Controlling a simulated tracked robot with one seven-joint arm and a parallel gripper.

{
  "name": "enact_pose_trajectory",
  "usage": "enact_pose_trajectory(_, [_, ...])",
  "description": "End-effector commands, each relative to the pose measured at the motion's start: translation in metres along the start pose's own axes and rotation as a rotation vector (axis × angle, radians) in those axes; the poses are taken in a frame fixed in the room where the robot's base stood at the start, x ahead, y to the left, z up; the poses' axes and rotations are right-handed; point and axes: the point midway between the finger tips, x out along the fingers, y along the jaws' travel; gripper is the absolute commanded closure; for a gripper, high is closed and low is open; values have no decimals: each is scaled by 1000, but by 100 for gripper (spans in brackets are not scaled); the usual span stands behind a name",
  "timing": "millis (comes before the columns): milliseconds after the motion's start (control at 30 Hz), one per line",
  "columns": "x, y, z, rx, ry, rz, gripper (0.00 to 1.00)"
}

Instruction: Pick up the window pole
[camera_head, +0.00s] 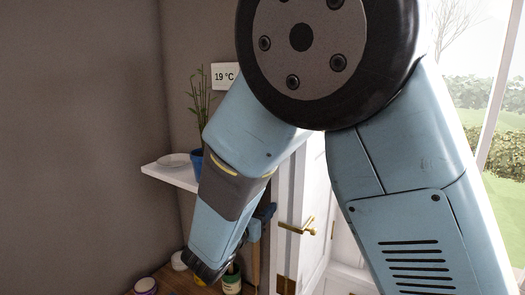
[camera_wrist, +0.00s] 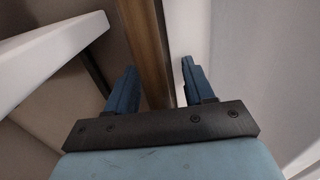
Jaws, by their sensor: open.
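The window pole, a brown wooden bar (camera_wrist: 146,40), runs down between the two blue fingers of my gripper (camera_wrist: 158,78) in the wrist view. The fingers are apart, with the pole between them and closer to the left finger; a gap shows on the right side. I cannot tell whether a finger touches it. In the head view a short stretch of the wooden pole (camera_head: 255,264) shows below my gripper (camera_head: 262,214), which is partly hidden behind my arm. The pole's ends are not visible.
A white shelf (camera_head: 172,177) holds a plate (camera_head: 174,160) and a blue plant pot (camera_head: 197,165). Jars (camera_head: 145,286) stand on a wooden surface below. A white door (camera_head: 305,190) with a brass handle (camera_head: 298,227) is close on the right. A white ledge (camera_wrist: 50,62) crosses the wrist view's left.

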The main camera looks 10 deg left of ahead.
Motion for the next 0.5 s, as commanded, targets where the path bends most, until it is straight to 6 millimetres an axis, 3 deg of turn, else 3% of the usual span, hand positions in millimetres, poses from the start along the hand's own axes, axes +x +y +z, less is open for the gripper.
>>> enact_pose_trajectory(100, [0,0,0,0,0,0,49])
enact_pose_trajectory(500, [0,0,0,0,0,-1,87])
